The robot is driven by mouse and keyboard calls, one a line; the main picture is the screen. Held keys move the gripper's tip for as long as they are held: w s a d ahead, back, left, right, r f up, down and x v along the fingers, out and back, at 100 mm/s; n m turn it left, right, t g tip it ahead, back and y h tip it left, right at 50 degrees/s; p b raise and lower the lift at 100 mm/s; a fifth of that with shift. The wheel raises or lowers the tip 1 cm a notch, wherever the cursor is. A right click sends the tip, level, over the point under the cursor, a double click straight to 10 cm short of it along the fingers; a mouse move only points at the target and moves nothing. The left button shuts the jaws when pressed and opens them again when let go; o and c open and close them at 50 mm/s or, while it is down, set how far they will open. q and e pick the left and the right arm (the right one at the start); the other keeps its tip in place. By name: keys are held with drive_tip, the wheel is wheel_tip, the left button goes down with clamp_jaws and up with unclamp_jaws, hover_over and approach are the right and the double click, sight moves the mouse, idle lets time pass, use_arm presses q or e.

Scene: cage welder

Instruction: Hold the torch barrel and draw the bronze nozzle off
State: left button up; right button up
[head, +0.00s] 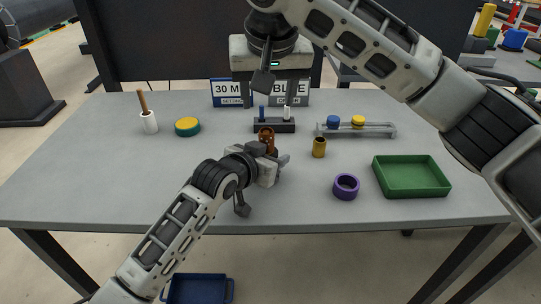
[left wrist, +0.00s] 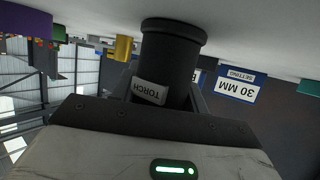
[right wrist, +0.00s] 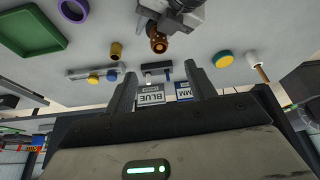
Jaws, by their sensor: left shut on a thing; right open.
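The bronze nozzle (head: 266,136) points up at the top of the torch, just above my left gripper; it also shows in the right wrist view (right wrist: 158,42). The black torch barrel (left wrist: 168,65), with a TORCH label, sits between the fingers of my left gripper (head: 268,160) in the left wrist view. That gripper is shut on it and mostly hides it in the head view. My right gripper (head: 269,95) is open and empty, above the back of the table, behind and above the nozzle. Its spread fingers (right wrist: 162,88) show in the right wrist view, apart from the nozzle.
A brass cylinder (head: 319,147) and purple ring (head: 346,187) stand right of the torch, near a green tray (head: 447,191). A rack (head: 382,131) with blue and yellow caps and a peg block (head: 273,126) stand behind. A yellow-green disc (head: 187,127) and white cup (head: 149,123) are left.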

sight(266, 132)
drive_tip(key=shift+m, duration=0.5)
drive_tip(key=x, duration=1.2)
drive_tip(key=shift+s, duration=0.15)
drive_tip(key=c, duration=1)
drive_tip(key=shift+o, duration=0.4)
drive_tip(key=shift+r, duration=0.1)
